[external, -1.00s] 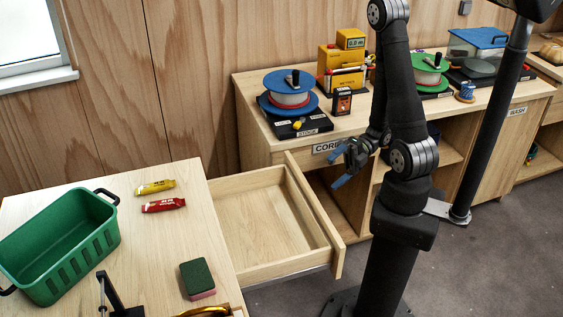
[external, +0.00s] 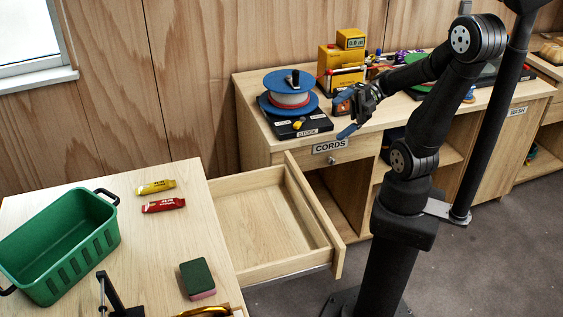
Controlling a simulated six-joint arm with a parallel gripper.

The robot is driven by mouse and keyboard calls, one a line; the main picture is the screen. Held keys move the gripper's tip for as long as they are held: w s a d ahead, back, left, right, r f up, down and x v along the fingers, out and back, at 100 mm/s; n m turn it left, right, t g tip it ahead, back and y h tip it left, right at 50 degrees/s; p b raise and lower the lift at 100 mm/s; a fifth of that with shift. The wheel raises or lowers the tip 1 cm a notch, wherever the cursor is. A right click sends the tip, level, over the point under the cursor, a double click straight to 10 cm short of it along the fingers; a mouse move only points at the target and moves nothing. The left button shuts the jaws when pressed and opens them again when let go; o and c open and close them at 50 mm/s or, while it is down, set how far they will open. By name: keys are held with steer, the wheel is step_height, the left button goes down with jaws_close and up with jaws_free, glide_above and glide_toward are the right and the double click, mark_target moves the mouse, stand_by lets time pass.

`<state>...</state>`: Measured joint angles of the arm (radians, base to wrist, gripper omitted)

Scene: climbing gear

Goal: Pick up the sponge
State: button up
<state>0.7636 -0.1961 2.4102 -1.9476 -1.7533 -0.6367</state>
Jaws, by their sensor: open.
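The sponge (external: 197,278) has a dark green top and a pink lower side. It lies on the light wooden table (external: 150,240) at the lower left, near the table's right edge. My gripper (external: 342,114) has blue fingertips and is open and empty. It hangs in front of the cord bench, well above and to the right of the sponge, with the open drawer between them.
The open drawer (external: 262,222) is empty. A green basket (external: 60,245) stands left of the sponge, with yellow (external: 155,187) and red (external: 163,205) bars behind. A black stand (external: 118,300) and a golden item (external: 205,311) are near the front. A blue spool (external: 290,93) sits on the bench.

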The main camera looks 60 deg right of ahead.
step_height(320, 180, up, 5)
steer(key=w+r+m+t+h, duration=0.25)
steer(key=w+r+t, duration=0.2)
steer(key=w, duration=0.75)
steer(key=w+r+m+t+h, duration=0.1)
steer(key=w+r+m+t, duration=0.3)
steer(key=w, duration=0.8)
steer(key=w+a+r+m+h, duration=0.4)
steer(key=w+a+m+h, duration=0.2)
steer(key=w+a+m, duration=0.55)
steer(key=m+g+h, duration=0.3)
steer(key=g, duration=0.9)
glide_above(198, 274)
steer(key=s+d, duration=0.1)
step_height(198, 274, down, 29)
steer(key=shift+d+f, duration=0.1)
steer(key=shift+d, duration=0.05)
steer(key=shift+x, duration=2.8)
steer(key=shift+s, duration=0.15)
steer(key=c, duration=0.8)
